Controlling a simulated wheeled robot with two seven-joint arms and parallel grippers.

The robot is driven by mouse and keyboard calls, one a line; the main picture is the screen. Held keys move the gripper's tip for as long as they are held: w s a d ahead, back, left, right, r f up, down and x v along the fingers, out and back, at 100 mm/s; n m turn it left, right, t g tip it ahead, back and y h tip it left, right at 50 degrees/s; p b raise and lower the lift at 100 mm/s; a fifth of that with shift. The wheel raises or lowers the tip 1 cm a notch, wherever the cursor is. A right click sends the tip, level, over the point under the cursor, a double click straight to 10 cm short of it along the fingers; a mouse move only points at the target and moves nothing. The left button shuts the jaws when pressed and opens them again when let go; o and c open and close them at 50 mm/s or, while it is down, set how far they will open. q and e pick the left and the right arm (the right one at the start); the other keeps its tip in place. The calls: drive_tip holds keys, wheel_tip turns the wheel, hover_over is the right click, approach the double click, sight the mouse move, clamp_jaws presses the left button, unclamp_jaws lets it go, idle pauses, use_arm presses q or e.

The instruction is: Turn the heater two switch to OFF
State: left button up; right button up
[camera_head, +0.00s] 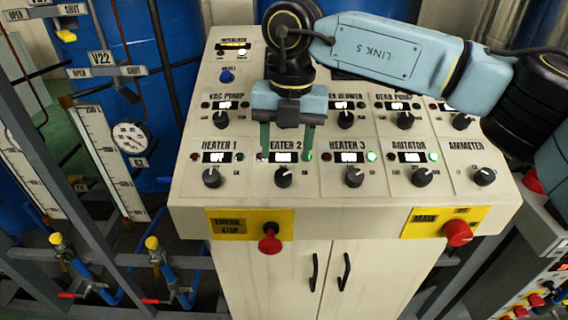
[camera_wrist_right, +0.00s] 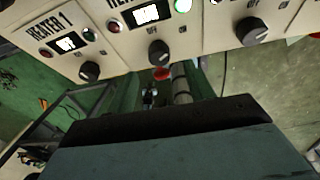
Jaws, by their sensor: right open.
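The heater 2 switch is a dark round knob (camera_head: 283,176) on the sloped panel, below the HEATER 2 label and its small display. It also shows in the right wrist view (camera_wrist_right: 158,53). The green lamp (camera_wrist_right: 183,5) beside the heater 2 display is lit. My right gripper (camera_head: 287,153) is open and empty, pointing down at the panel. Its two fingers straddle the heater 2 display in the head view, with the tips just above the knob in the picture. I see no contact with the knob. My left gripper is not in view.
The heater 1 knob (camera_head: 211,177) and heater 3 knob (camera_head: 353,176) sit close on either side. A red emergency stop button (camera_head: 269,243) and a red main switch (camera_head: 458,233) stick out from the front. Another row of knobs lies behind, partly under my arm.

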sight(282, 174)
drive_tip(key=shift+a+f+p, duration=0.2)
drive_tip(key=shift+f+p, duration=0.15)
drive_tip(key=shift+f, duration=2.25)
drive_tip(key=c, duration=1)
drive_tip(key=n+h+b, duration=0.1)
drive_tip(key=n, duration=0.1)
drive_tip(key=shift+a+n+b, duration=0.15)
drive_tip(key=shift+n+b, duration=0.2)
drive_tip(key=shift+n, duration=0.05)
drive_tip(key=shift+n+h+b, duration=0.5)
drive_tip(key=shift+n+b, duration=0.1)
drive_tip(key=shift+n, duration=0.6)
drive_tip(key=n+h+b, duration=0.1)
drive_tip(key=n, duration=0.2)
drive_tip(key=n+t+b, duration=0.1)
drive_tip(key=n, duration=0.2)
drive_tip(key=shift+s+a+h, duration=0.1)
drive_tip(key=shift+a+h, duration=0.1)
drive_tip(key=shift+h, duration=0.2)
drive_tip(key=shift+o, duration=0.2)
